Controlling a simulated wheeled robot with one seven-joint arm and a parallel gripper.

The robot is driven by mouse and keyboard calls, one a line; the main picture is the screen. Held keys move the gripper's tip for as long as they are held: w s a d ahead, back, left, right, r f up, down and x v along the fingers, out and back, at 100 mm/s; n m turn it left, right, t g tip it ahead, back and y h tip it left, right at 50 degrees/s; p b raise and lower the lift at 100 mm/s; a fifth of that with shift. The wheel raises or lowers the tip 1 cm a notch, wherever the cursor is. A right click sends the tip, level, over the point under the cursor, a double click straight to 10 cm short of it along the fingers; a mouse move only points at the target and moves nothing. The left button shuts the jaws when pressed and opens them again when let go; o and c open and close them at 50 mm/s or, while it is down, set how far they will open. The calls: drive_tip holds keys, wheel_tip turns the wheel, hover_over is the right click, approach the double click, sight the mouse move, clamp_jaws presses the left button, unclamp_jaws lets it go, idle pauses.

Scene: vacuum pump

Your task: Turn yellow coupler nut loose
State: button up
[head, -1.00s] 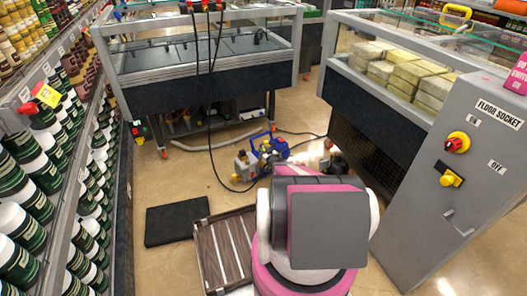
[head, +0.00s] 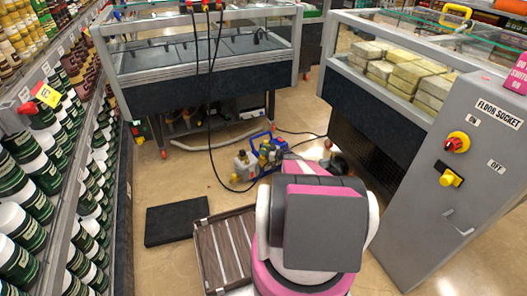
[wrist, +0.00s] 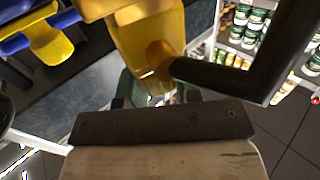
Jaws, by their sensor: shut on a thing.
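In the wrist view the yellow coupler nut (wrist: 150,45) is a large amber-yellow metal piece at top centre. A black hose or bar (wrist: 235,82) meets it from the right. My gripper (wrist: 157,99) shows as two dark fingertips beyond a brown bar, one on each side of the fitting's lower end. It is shut on the yellow piece, though the contact itself is partly hidden. In the head view the blue pump (head: 262,138) with yellow parts stands on the floor, and my arm hides the gripper there.
A blue and yellow part (wrist: 48,42) is at upper left in the wrist view. A black mat (head: 176,222) and a brown crate (head: 203,240) lie left of my arm. A grey floor-socket cabinet (head: 425,200) stands at right. Black cables (head: 209,110) hang behind.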

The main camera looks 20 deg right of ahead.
drive_tip(key=shift+n+g+y, duration=0.8)
drive_tip(key=shift+g+y, duration=0.1)
idle(0.7)
drive_tip(key=o, duration=0.9)
drive_tip(key=shift+o, duration=0.2)
drive_tip(key=v, duration=1)
drive_tip(key=shift+s+d, duration=0.25)
drive_tip(key=shift+d, duration=0.05)
